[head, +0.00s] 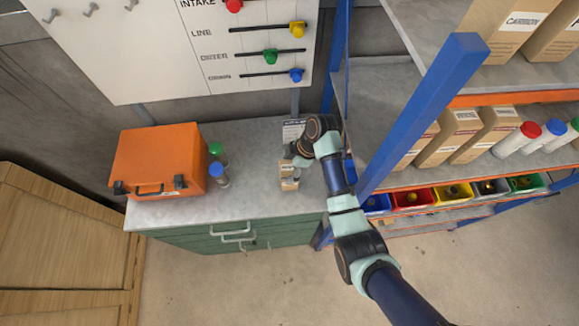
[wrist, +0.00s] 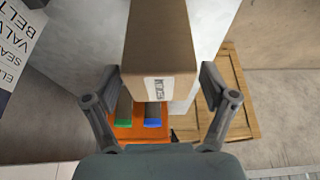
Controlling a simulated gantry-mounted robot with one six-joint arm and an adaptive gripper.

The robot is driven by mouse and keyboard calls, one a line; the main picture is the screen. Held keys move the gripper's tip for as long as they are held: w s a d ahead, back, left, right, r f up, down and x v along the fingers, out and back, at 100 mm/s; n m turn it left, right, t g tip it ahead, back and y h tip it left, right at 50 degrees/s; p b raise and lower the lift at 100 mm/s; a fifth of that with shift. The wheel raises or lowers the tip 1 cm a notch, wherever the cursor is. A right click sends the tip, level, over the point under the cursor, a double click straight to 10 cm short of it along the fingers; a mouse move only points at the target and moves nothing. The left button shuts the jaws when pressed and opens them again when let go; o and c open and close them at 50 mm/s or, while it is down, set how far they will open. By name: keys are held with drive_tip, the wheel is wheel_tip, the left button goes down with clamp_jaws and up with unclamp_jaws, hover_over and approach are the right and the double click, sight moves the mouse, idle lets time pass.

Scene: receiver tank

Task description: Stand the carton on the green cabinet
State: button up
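The carton (head: 289,184) is a small brown box with a pale label, above the right part of the green cabinet's grey top (head: 255,195). In the wrist view the carton (wrist: 160,35) fills the upper middle. My gripper (head: 291,163) reaches it from above right; in the wrist view its two fingers (wrist: 160,84) lie against opposite sides of the carton, with no clear gap. The carton looks upright in the head view. I cannot tell whether its base touches the cabinet top. My gripper partly hides its upper end.
An orange case (head: 158,162) stands on the cabinet's left part, beside a green-capped bottle (head: 216,151) and a blue-capped bottle (head: 218,174). A blue-posted shelf rack (head: 425,115) borders the right side. Bare top lies between the bottles and the carton.

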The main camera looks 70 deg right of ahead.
drive_tip(key=v, duration=0.7)
drive_tip(key=shift+r, duration=0.35)
drive_tip(key=w+a+r+m+t+h, duration=0.15)
drive_tip(key=w+a+r, duration=0.25)
drive_tip(key=w+a, duration=0.45)
drive_tip(key=w+a+r+m+t+h, duration=0.1)
drive_tip(key=w+a+r+t+h, duration=0.15)
drive_tip(key=w+a, duration=0.6)
drive_tip(key=s+a+r+m+t, duration=0.1)
drive_tip(key=a+r, duration=0.3)
drive_tip(key=a, duration=0.3)
drive_tip(key=s+a+r+t+y, duration=0.1)
drive_tip(key=a+r+t, duration=0.1)
drive_tip(key=a+r, duration=0.2)
drive_tip(key=s+a+r+m+t+y, duration=0.1)
drive_tip(key=a+r, duration=0.4)
drive_tip(key=a, duration=0.5)
drive_tip(key=shift+s+a+m+t, duration=0.25)
drive_tip(key=shift+a+m+t, duration=0.1)
drive_tip(key=shift+a+t, duration=0.05)
